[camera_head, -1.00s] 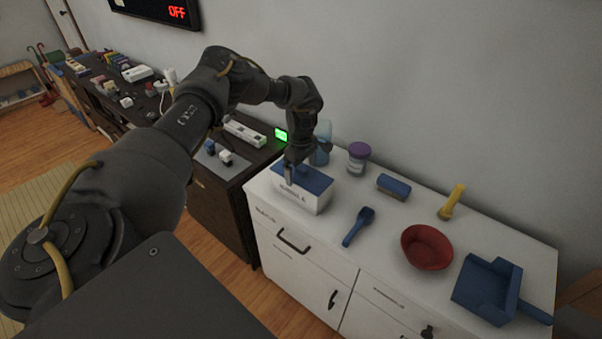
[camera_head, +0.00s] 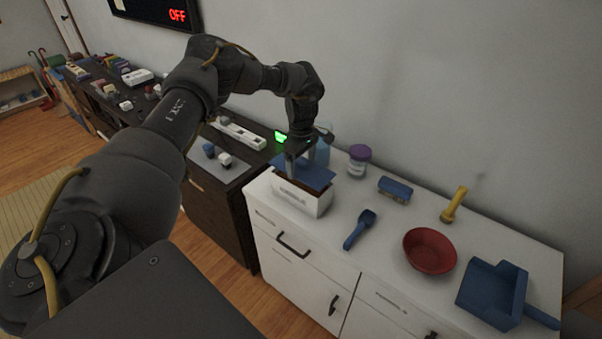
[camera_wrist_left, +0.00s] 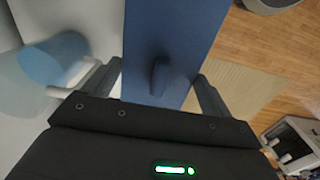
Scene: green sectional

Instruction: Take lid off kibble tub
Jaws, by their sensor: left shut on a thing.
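The kibble tub (camera_head: 301,201) is a white box with dark lettering, standing at the left end of the white cabinet top. Its flat blue lid (camera_head: 312,176) is raised slightly above the rim, and a brown strip of the tub's inside shows beneath it. My left gripper (camera_head: 302,161) points down from above and is shut on the lid. In the left wrist view the blue lid (camera_wrist_left: 185,35) lies between the two fingers, with a small raised handle in its middle. My right gripper is not in view.
A translucent blue container (camera_head: 323,150) stands close behind the tub. A purple-lidded jar (camera_head: 359,161), blue brush (camera_head: 395,188), blue scoop (camera_head: 360,229), yellow object (camera_head: 454,205), red bowl (camera_head: 430,250) and blue dustpan (camera_head: 492,290) lie to the right. Bare top separates them.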

